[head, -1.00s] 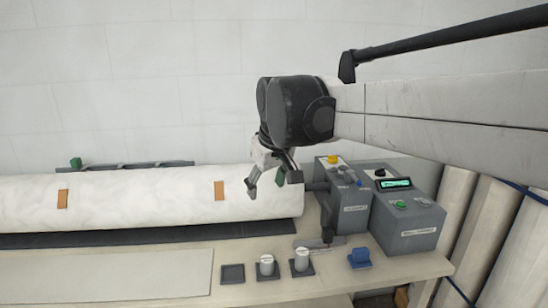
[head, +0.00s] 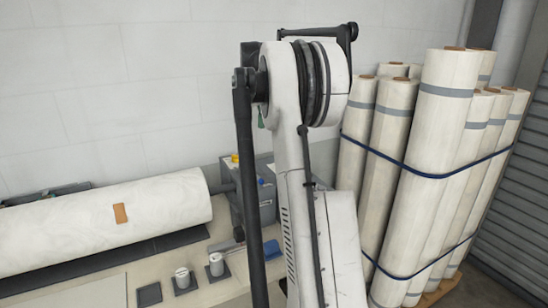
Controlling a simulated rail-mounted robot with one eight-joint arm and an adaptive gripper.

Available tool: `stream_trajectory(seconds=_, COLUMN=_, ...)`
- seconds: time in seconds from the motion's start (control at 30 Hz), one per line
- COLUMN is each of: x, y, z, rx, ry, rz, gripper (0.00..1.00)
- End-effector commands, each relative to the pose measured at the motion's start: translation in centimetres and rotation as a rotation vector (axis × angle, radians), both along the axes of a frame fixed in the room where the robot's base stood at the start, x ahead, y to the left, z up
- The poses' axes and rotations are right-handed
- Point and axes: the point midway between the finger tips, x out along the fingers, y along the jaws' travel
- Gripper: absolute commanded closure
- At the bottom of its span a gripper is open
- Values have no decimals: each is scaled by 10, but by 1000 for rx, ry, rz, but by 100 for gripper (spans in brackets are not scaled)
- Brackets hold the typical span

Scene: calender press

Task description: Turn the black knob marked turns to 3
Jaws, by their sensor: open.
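The black knob marked turns is not visible; my arm stands in front of most of the control boxes. Part of a grey control box (head: 266,205) shows between my arm links, with a yellow button (head: 235,158) and a small blue part beside it. My gripper cannot be made out in the head view. A small dark green piece shows beside my upper arm joint, but I cannot tell whether it belongs to the gripper.
A large white roll (head: 100,222) lies along the bench at left. Two pale cylinders (head: 182,277) (head: 216,263) stand on dark pads, with an empty dark square (head: 149,294) beside them. A blue block (head: 271,250) sits near my arm. Tall strapped rolls (head: 430,170) stand at right.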

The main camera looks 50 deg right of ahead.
Motion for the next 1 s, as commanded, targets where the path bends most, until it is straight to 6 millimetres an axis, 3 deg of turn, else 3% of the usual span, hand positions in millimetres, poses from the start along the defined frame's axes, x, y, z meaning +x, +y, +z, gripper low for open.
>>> stream_trajectory(seconds=0.03, x=-5, y=-24, z=-3, rx=10, ry=13, rz=-5, gripper=49)
stream_trajectory(seconds=0.1, x=-12, y=-50, z=-9, rx=23, ry=29, rz=-2, gripper=49)
stream_trajectory(seconds=0.2, x=-23, y=-79, z=-17, rx=39, ry=46, rz=2, gripper=49)
stream_trajectory(seconds=0.33, x=-33, y=-103, z=-25, rx=55, ry=62, rz=7, gripper=49)
stream_trajectory(seconds=0.67, x=-39, y=-114, z=-49, rx=64, ry=69, rz=10, gripper=49)
stream_trajectory(seconds=1.0, x=-39, y=-114, z=-110, rx=63, ry=69, rz=10, gripper=49)
